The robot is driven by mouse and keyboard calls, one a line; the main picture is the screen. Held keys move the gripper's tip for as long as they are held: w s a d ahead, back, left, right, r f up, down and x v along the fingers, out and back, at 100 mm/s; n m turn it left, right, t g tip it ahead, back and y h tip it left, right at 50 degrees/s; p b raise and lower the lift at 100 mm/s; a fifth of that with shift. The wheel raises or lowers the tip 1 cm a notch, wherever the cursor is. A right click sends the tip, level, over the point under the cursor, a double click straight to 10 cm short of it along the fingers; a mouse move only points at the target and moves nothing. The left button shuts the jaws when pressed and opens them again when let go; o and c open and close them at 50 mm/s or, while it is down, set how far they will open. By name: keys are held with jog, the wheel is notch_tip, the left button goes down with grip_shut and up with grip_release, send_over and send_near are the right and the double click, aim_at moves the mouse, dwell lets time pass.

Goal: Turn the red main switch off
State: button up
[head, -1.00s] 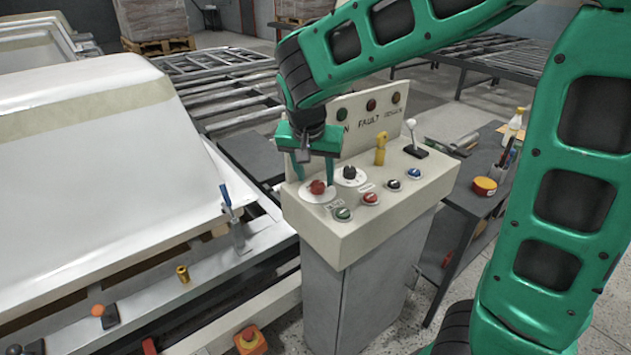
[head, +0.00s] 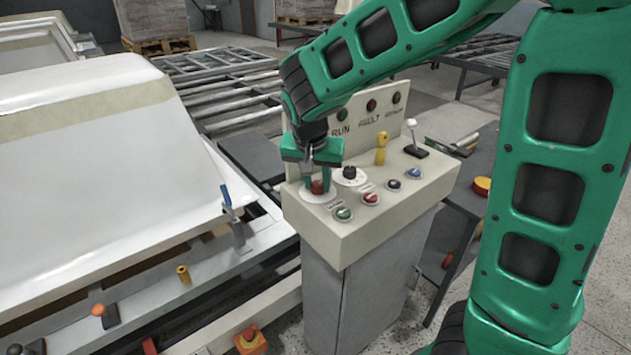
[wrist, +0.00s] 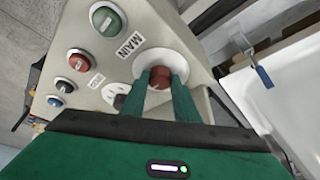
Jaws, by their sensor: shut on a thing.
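The red main switch (head: 317,187) is a rotary knob on a white round plate, at the front left of the cream control panel (head: 345,228). In the wrist view the red knob (wrist: 160,78) sits between my fingertips, beside a label reading MAIN. My gripper (head: 318,183) points down from above and is shut on the knob, one finger on each side. The fingers hide part of the knob, and I cannot read its on or off marks.
A black selector knob (head: 350,173) is just right of the switch. Green (head: 343,213), red (head: 370,198), black (head: 393,185) and blue (head: 415,173) buttons line the panel's front. A yellow handle (head: 381,149) and a lever (head: 415,142) stand behind. A white tub shell (head: 100,170) is at left.

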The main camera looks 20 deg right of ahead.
jog(key=n, duration=0.1)
jog(key=n+y, duration=0.1)
jog(key=n, duration=0.1)
jog(key=n+t, duration=0.1)
jog(key=shift+d+n+y, duration=0.25)
jog(key=shift+n+y, duration=0.05)
jog(key=n, duration=0.1)
jog(key=n+y, duration=0.1)
jog(key=n, duration=0.1)
jog(key=n+y, duration=0.1)
jog(key=shift+d+n, duration=0.25)
jog(key=shift+n, duration=0.05)
jog(key=n, duration=0.2)
jog(key=n+g+y, duration=0.1)
jog(key=n, duration=0.1)
jog(key=shift+w+d+n, duration=0.1)
jog(key=shift+d+n, duration=0.1)
jog(key=shift+n, duration=0.1)
jog(key=shift+w+d+n+g+y, duration=0.1)
jog(key=shift+n+g+y, duration=0.25)
jog(key=shift+n, duration=0.65)
jog(key=shift+w+d+n+g+y, duration=0.1)
jog(key=shift+n+g+y, duration=0.2)
jog(key=shift+n, duration=0.7)
jog(key=o, duration=1)
jog(key=shift+o, duration=0.3)
jog(key=shift+s, duration=0.1)
jog(key=shift+a, duration=0.1)
